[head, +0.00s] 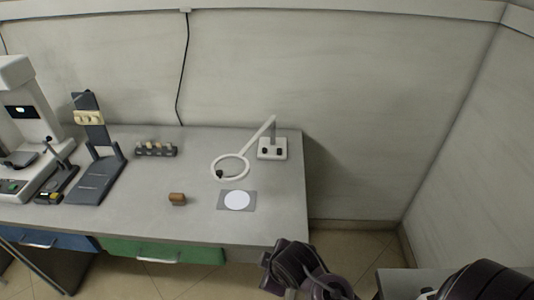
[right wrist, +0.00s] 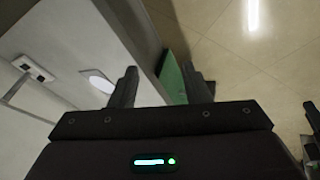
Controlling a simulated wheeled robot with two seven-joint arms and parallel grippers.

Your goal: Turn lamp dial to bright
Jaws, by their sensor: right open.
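The ring lamp has a white square base (head: 272,155) near the table's right back corner, with two dark dials (head: 265,151) on it. A slanted arm links the base to a white ring (head: 230,167) held over the table. In the right wrist view the lamp base (right wrist: 33,68) is at the upper left with its two dark knobs; I cannot read their settings. My right gripper (right wrist: 163,86) is open with nothing between its fingers, out past the table's front edge and apart from the lamp. My left gripper is not in view.
A white disc on a grey mat (head: 222,206) lies before the lamp. A brown block (head: 177,199), a small rack (head: 155,151), a dark stand (head: 98,180) and a white machine (head: 15,75) stand to the left. A green drawer (head: 160,253) is below the tabletop.

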